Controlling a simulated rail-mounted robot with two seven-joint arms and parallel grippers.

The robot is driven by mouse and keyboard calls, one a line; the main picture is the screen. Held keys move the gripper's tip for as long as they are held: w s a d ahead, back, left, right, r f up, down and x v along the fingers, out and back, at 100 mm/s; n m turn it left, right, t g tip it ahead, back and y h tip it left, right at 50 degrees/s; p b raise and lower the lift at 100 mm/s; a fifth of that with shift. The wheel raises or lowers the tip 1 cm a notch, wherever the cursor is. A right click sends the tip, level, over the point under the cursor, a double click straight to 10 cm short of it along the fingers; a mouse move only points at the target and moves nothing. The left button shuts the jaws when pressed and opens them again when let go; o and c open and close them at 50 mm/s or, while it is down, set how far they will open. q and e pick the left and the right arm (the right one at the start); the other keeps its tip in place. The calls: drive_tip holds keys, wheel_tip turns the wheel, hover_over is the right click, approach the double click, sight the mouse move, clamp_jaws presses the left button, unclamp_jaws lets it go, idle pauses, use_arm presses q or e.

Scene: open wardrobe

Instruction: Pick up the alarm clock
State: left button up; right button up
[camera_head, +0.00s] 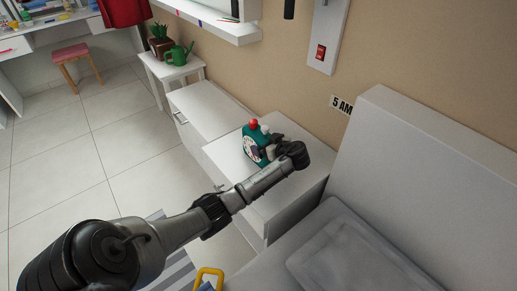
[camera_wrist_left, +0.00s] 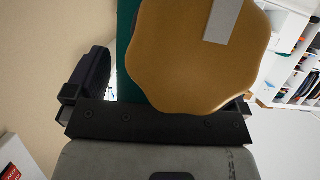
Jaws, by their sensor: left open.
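The teal alarm clock (camera_head: 252,147), with a pale face and a red and a white knob on top, stands on the white bedside cabinet (camera_head: 228,155). My left gripper (camera_head: 271,147) is open and right at the clock's right side, with the clock partly hiding its fingers. In the left wrist view, a teal body (camera_wrist_left: 124,50) and a large gold scalloped disc (camera_wrist_left: 203,55) fill the space before the gripper; they appear to be the clock up close. One dark finger (camera_wrist_left: 92,75) shows left of them; the other is mostly hidden. I cannot tell whether the fingers touch the clock.
A grey bed headboard (camera_head: 440,165) and pillow (camera_head: 350,255) are close on the right. A second low white cabinet (camera_head: 208,108) and a small table with a green watering can (camera_head: 177,54) stand behind. A wall shelf (camera_head: 215,22) hangs above. Tiled floor is open at left.

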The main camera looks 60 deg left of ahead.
use_arm(q)
drive_tip(key=shift+c, duration=0.4)
drive_tip(key=shift+r, duration=0.1)
drive_tip(key=c, duration=1.3)
